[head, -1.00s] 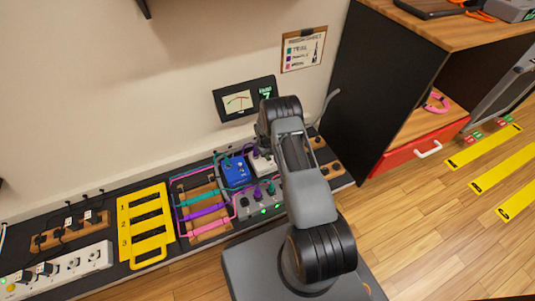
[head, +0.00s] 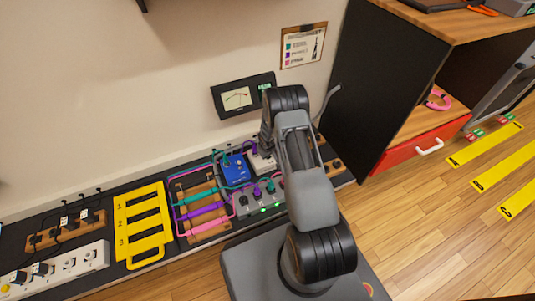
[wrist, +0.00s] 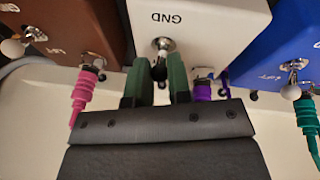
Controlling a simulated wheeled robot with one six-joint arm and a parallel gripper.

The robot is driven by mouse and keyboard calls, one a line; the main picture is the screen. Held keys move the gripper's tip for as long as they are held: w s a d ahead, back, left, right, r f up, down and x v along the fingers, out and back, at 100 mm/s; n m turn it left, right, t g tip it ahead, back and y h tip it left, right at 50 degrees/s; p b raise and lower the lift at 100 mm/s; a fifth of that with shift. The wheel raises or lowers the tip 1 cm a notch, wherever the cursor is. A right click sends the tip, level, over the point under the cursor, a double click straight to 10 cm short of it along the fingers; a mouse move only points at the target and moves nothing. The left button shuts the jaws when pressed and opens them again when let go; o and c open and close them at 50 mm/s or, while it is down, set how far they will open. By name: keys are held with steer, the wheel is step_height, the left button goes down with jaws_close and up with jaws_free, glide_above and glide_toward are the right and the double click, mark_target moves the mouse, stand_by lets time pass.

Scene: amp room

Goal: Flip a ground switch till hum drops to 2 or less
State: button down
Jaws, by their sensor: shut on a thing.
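In the wrist view a white box (wrist: 190,22) marked GND, upside down in the picture, has a metal toggle switch (wrist: 161,45) on its face. My gripper (wrist: 160,82) has its two dark green fingers close together at the switch lever, shut on it. In the head view the white box (head: 262,161) is partly hidden by my arm, and my fingertips are hidden. The hum meter (head: 237,98) on the wall has a dial with a red needle. Its green readout (head: 264,87) is partly covered by my arm, so I cannot read the number.
A brown box (wrist: 85,25) with a pink plug (wrist: 82,95) and a blue box (wrist: 290,40) with a teal plug (wrist: 305,115) flank the white box closely. A purple plug (wrist: 203,88) sits right beside my fingers. A black cabinet (head: 385,90) stands to the right.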

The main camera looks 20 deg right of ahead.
steer(key=c, duration=1.1)
jaws_free()
steer(key=shift+o, duration=0.2)
steer(key=p+v, duration=0.5)
steer(key=v, duration=0.8)
steer(key=shift+r, duration=0.35)
